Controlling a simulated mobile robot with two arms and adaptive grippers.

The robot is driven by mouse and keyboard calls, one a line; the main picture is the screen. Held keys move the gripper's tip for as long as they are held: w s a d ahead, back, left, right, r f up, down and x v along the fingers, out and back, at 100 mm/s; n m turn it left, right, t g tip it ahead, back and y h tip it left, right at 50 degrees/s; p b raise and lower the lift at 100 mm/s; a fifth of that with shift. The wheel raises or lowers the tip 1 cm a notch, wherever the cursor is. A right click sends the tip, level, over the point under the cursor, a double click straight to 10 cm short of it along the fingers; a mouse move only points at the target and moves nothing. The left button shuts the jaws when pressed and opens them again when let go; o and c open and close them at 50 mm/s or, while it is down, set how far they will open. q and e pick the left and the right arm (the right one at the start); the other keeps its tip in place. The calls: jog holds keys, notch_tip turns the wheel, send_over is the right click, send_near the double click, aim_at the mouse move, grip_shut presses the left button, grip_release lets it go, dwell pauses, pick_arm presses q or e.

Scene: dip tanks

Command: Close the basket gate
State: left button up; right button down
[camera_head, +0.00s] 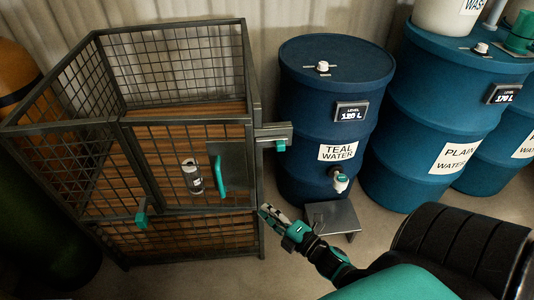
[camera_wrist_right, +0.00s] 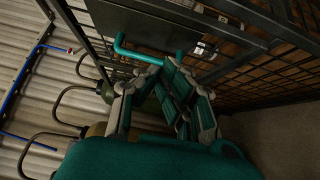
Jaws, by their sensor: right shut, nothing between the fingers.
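The basket (camera_head: 188,27) is a dark metal mesh cage with wooden slats. Its mesh gate (camera_head: 165,124) is on the upper front and looks roughly in line with the frame; I cannot tell whether it is latched. The gate's teal handle (camera_head: 218,174) stands on a grey plate; it also shows in the right wrist view (camera_wrist_right: 137,53). A bracket with a teal latch piece (camera_head: 281,145) juts from the right post. My right gripper (camera_head: 266,210) is shut and empty beside the cage's front right corner, below and right of the handle. My left gripper is out of view.
A blue teal-water drum (camera_head: 300,110) stands right of the cage, with a low metal stand (camera_head: 333,216) before it. Plain-water drums (camera_head: 410,120) stand farther right. A small white-and-grey cylinder (camera_head: 192,177) shows through the gate mesh. Bare floor (camera_head: 290,262) lies in front.

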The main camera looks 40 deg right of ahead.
jog(key=shift+w+d+b, duration=0.2)
jog(key=shift+w+b, duration=0.15)
jog(key=shift+w, duration=1.45)
jog(key=shift+w+d+b, duration=0.25)
jog(key=shift+w+b, duration=0.05)
jog(key=shift+w, duration=1.55)
jog(key=shift+w+d+b, duration=0.2)
jog(key=shift+w+b, duration=0.15)
jog(key=shift+w, duration=1.45)
